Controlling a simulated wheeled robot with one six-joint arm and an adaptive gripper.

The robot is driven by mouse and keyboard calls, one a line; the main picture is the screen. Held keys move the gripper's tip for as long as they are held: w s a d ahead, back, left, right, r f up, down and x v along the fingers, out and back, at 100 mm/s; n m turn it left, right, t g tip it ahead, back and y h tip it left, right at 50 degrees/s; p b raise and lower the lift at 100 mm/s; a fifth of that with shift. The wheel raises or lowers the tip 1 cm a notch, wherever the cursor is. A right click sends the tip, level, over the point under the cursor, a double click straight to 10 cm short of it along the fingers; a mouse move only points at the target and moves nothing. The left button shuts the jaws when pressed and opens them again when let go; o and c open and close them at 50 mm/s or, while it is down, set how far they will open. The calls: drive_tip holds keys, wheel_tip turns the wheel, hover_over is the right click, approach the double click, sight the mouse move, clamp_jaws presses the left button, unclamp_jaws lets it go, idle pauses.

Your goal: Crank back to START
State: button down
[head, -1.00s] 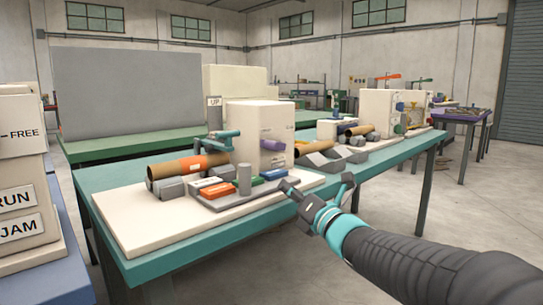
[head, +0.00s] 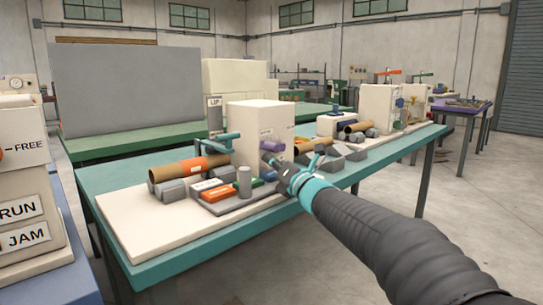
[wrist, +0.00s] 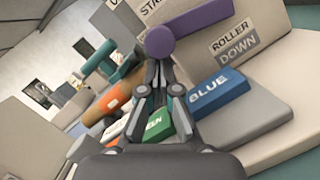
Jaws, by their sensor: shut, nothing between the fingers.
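The purple cylindrical handle (head: 272,146) sticks out from the side of the cream winder box (head: 252,122). In the wrist view the purple handle (wrist: 205,27) shows its round end towards me. A partly hidden label beginning "STA" (wrist: 156,8) is on the box behind it, and a "ROLLER DOWN" label (wrist: 234,41) is to its right. My gripper (head: 273,162) is just below the handle; in the wrist view its shut, empty fingers (wrist: 159,66) point at the round end from below. I cannot tell whether they touch it.
A blue block marked "BLUE" (wrist: 218,92) and a green block (wrist: 148,124) lie under my fingers. An orange block (head: 216,192), a grey post (head: 244,182) and a brown tube with an orange band (head: 178,170) are nearby.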

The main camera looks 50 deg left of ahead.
sight(264, 180)
drive_tip(key=shift+w+r, duration=0.1)
drive_tip(key=shift+r, duration=0.05)
drive_tip(key=shift+w+r, duration=0.25)
drive_tip(key=shift+r, duration=0.35)
drive_tip(key=shift+s+f+b, duration=0.2)
drive_tip(key=shift+f+b, duration=0.25)
drive_tip(key=shift+b, duration=0.4)
drive_tip(key=s+f+b, duration=0.2)
drive_tip(key=b, duration=0.2)
drive_tip(key=shift+s+d+f+b, duration=0.1)
drive_tip(key=shift+s+f+b, duration=0.25)
drive_tip(key=shift+s, duration=0.05)
drive_tip(key=r+b+v, duration=0.1)
drive_tip(key=v, duration=0.8)
drive_tip(key=shift+d, duration=0.45)
drive_tip(key=shift+f, duration=0.1)
